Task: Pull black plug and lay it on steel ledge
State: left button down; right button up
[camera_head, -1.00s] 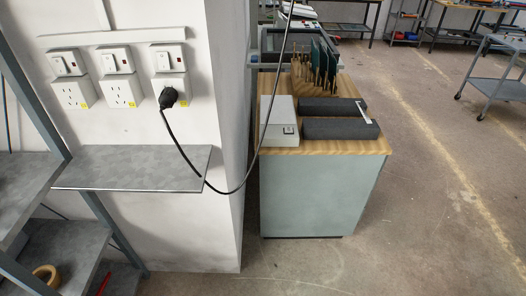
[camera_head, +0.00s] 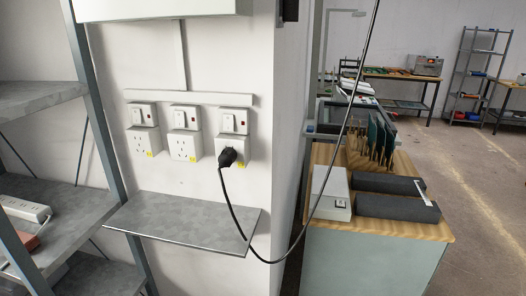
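The black plug (camera_head: 228,157) sits in the rightmost of three white wall sockets (camera_head: 233,148). Its black cord (camera_head: 237,222) hangs down past the front of the ledge, then curves up to the right across the bench. The steel ledge (camera_head: 185,220) is a grey, bare shelf on the wall below the sockets. Neither of my grippers shows in the head view.
A grey shelf rack (camera_head: 97,130) stands at the left, with a white power strip (camera_head: 24,208) on it. A wall corner (camera_head: 285,130) lies right of the sockets. A wood-topped bench (camera_head: 400,228) beyond it holds a white box (camera_head: 330,192) and dark foam blocks (camera_head: 397,206). Floor at the right is clear.

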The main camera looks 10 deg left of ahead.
aim_at(228, 156)
jog(key=u, duration=0.5)
jog(key=i+l+u, duration=0.15)
jog(key=u, duration=0.25)
jog(key=i+l+u, duration=0.1)
jog(key=l+u, duration=0.15)
jog(key=u, duration=0.15)
jog(key=i+l+u, duration=0.1)
jog(key=l+u, duration=0.15)
jog(key=u, duration=0.15)
jog(key=l+u, duration=0.7)
jog(key=l, duration=1.3)
